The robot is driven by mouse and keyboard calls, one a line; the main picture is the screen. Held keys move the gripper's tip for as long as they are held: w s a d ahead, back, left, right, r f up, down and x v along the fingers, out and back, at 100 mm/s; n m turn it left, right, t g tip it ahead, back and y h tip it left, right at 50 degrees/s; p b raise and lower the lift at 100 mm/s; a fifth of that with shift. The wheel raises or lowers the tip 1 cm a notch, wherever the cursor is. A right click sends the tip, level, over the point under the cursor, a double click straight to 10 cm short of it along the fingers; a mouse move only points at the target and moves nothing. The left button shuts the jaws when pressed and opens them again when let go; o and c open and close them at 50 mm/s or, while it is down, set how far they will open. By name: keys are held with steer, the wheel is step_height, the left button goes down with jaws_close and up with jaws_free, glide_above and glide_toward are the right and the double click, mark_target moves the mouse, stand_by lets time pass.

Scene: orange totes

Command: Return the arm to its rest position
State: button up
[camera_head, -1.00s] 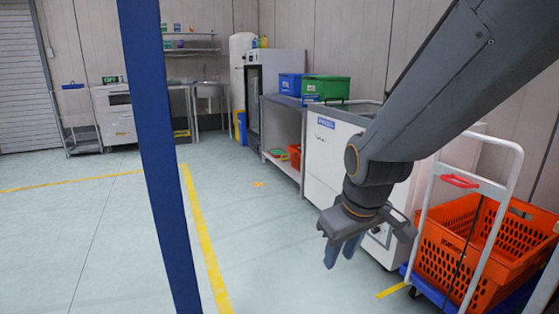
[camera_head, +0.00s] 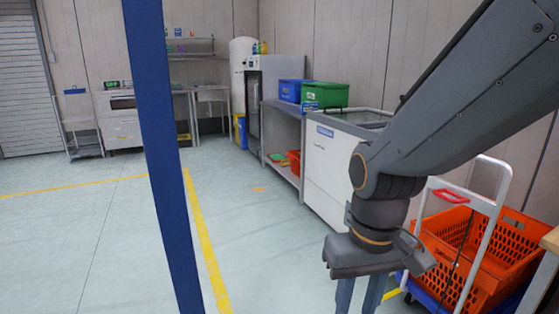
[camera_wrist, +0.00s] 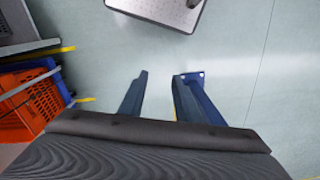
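My arm comes in from the upper right of the head view and bends down at its elbow. My gripper (camera_head: 358,299) hangs below the wrist, pointing at the floor, with its fingertips cut off by the lower picture edge. In the wrist view, my gripper (camera_wrist: 160,76) shows its two fingers apart with bare floor between them. It is open and holds nothing.
A blue post (camera_head: 161,160) stands left of my arm. An orange tote (camera_head: 478,240) sits on a trolley with a white handle (camera_head: 491,235) at the right. A white chest unit (camera_head: 330,170) stands behind my arm. Floor between post and arm is clear.

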steer(key=d+r+m+p, duration=0.1)
steer(key=d+r+p, duration=0.5)
steer(key=p, duration=0.4)
steer(key=shift+s+d+r+m+p, duration=0.25)
steer(key=shift+s+r+m+p, duration=0.1)
steer(key=shift+m+p, duration=0.05)
